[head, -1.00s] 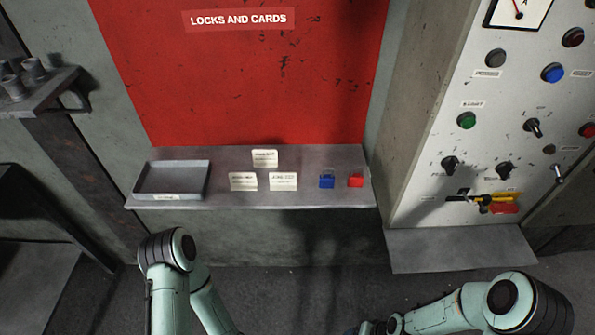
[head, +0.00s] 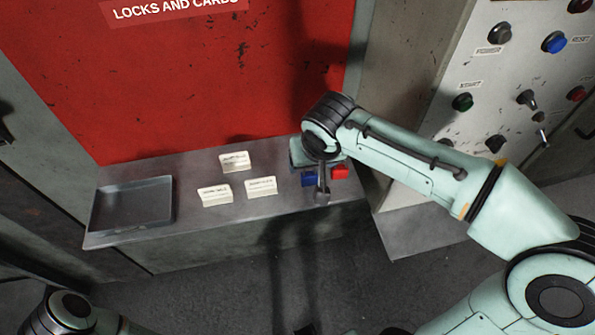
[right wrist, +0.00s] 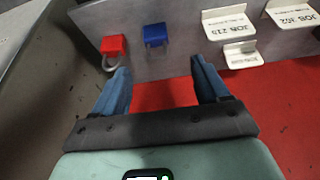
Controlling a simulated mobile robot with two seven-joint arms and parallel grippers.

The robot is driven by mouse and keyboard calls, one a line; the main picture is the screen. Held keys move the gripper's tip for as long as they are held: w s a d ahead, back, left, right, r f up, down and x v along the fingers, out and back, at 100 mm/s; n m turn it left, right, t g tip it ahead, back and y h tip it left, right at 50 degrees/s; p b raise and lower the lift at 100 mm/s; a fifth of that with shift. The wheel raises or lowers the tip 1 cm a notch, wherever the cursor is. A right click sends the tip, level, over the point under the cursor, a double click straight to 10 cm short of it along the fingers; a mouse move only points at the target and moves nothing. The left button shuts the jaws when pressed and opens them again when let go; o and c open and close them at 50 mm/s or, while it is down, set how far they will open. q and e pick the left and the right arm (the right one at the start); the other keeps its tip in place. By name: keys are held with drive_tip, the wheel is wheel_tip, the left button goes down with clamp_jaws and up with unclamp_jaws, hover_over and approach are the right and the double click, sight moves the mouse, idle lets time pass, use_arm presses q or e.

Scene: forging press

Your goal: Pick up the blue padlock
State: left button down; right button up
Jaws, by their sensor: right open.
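The blue padlock (head: 308,179) stands on the grey shelf, partly covered by my right wrist in the head view. In the right wrist view the blue padlock (right wrist: 155,36) is at the top, ahead of and between the fingertips, with a gap to both. My right gripper (right wrist: 161,68) is open and empty, its two blue fingers spread apart. In the head view my right arm reaches over the shelf and its fingers are mostly hidden. My left gripper is out of view; only part of that arm shows at the lower left.
A red padlock (right wrist: 114,46) stands close beside the blue one, near the left fingertip in the right wrist view. Several white cards (head: 261,186) and a grey tray (head: 131,206) are on the shelf (head: 188,222). A red panel (head: 200,80) rises behind; a control cabinet stands right.

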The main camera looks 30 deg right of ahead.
sight(309, 174)
drive_tip(key=x, duration=0.6)
drive_tip(key=shift+s, duration=0.2)
drive_tip(key=x, duration=0.5)
drive_tip(key=shift+w+d+f, duration=0.1)
drive_tip(key=shift+d+f, duration=0.2)
drive_tip(key=shift+f, duration=0.05)
drive_tip(key=c, duration=1.1)
drive_tip(key=shift+r, duration=0.1)
